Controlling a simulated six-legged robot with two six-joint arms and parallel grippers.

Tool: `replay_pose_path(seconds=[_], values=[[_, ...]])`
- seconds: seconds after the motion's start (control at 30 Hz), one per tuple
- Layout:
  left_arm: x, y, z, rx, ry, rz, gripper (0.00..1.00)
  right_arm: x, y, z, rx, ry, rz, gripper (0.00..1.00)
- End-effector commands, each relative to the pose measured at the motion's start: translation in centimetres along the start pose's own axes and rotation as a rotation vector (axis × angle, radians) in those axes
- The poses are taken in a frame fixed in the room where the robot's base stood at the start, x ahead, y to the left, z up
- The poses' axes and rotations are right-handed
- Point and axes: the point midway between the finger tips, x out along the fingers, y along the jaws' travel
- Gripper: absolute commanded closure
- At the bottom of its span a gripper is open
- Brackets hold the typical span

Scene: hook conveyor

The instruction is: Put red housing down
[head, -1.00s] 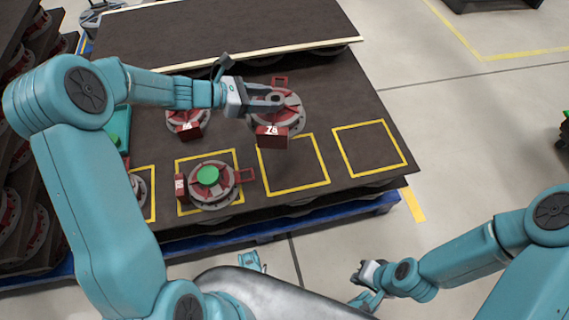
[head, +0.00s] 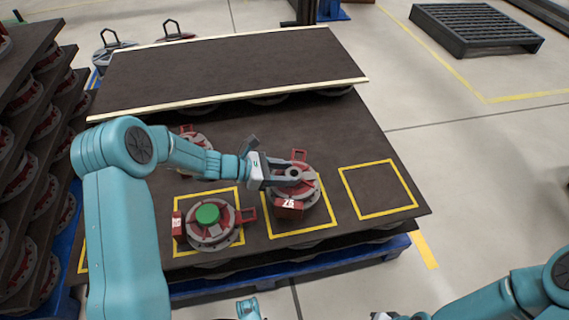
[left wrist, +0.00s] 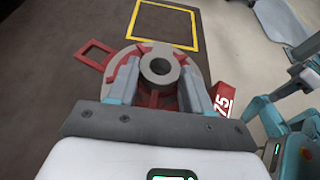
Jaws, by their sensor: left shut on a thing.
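The red housing (head: 311,193) is a grey round disc with red ribs, a red handle loop and a red block with a white number. My left gripper (head: 293,174) is shut on its central hub. The housing is over the middle yellow square (head: 330,222), covering most of its far part; I cannot tell whether it touches the board. In the left wrist view the housing (left wrist: 200,77) has its hub between the two fingers (left wrist: 160,84). My right gripper is almost wholly cut off at the bottom edge of the head view.
A housing with a green cap (head: 207,214) sits in the yellow square to the left. Another housing (head: 186,140) stands behind, partly hidden by my arm. The yellow square on the right (head: 345,190) is empty. A raised dark board (head: 225,70) spans the back.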

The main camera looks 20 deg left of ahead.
Motion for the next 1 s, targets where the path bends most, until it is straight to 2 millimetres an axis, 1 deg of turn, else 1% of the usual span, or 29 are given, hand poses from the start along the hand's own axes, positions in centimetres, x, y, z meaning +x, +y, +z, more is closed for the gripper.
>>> replay_pose_path(seconds=[0.17,0.27,0.5,0.77,0.97,1.0], values=[[0.3,0.1,-0.6,0.002,-0.007,0.002,1.0,0.2,0.1,-0.1,0.002,0.002,0.0,1.0],[0.7,0.1,-1.4,0.001,-0.007,0.001,1.0,0.5,0.3,-0.1,0.004,0.003,0.0,1.0],[1.9,0.1,-4.4,0.002,-0.007,0.001,1.0,1.4,0.8,-0.4,0.009,0.01,0.001,1.0],[1.9,0.1,-4.4,0.003,-0.007,0.001,1.0,1.3,0.7,-0.4,0.01,0.012,0.001,1.0],[2.0,0.1,-4.7,0.003,-0.007,0.001,1.0,1.7,0.8,-0.6,0.008,0.018,0.001,1.0],[2.1,0.0,-5.0,0.001,-0.001,0.0,0.47,1.8,0.9,-0.7,0.008,0.02,0.001,1.0]])
